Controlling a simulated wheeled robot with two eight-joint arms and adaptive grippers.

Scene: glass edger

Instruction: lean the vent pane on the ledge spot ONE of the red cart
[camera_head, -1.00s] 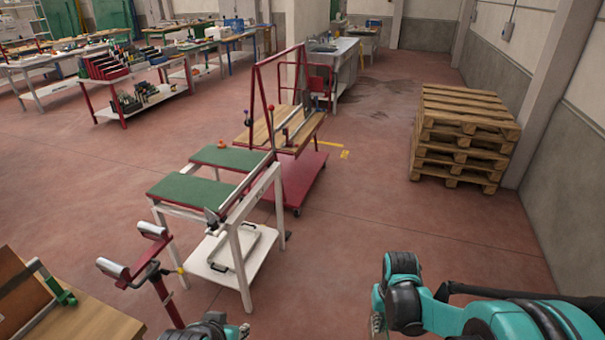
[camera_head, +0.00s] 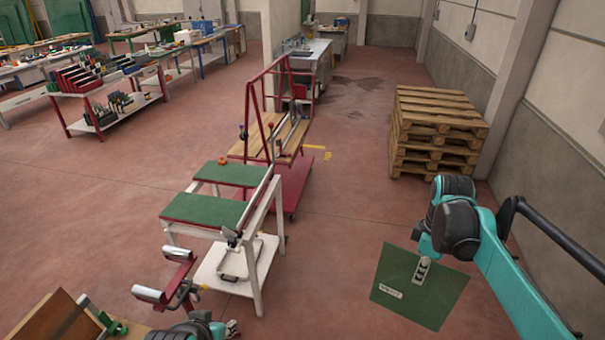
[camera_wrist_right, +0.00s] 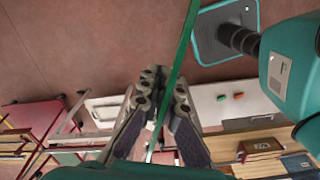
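A green rectangular pane with a small white label, the vent pane (camera_head: 405,292), hangs tilted over the floor at the lower right of the head view. My right gripper (camera_head: 421,271) is shut on its upper part. In the right wrist view the pane (camera_wrist_right: 176,72) shows edge-on as a thin green strip between the fingers of my right gripper (camera_wrist_right: 165,88). The red cart (camera_head: 309,172), with an upright frame and wooden ledge boards (camera_head: 287,143), stands at centre, apart from the pane. My left gripper (camera_head: 231,328) is low at the bottom edge, mostly cut off.
A white table with green pads (camera_head: 205,209) stands before the cart. A red stand with metal rollers (camera_head: 165,272) is nearer, left of it. Stacked pallets (camera_head: 436,130) stand by the right wall. The floor between cart and pallets is clear.

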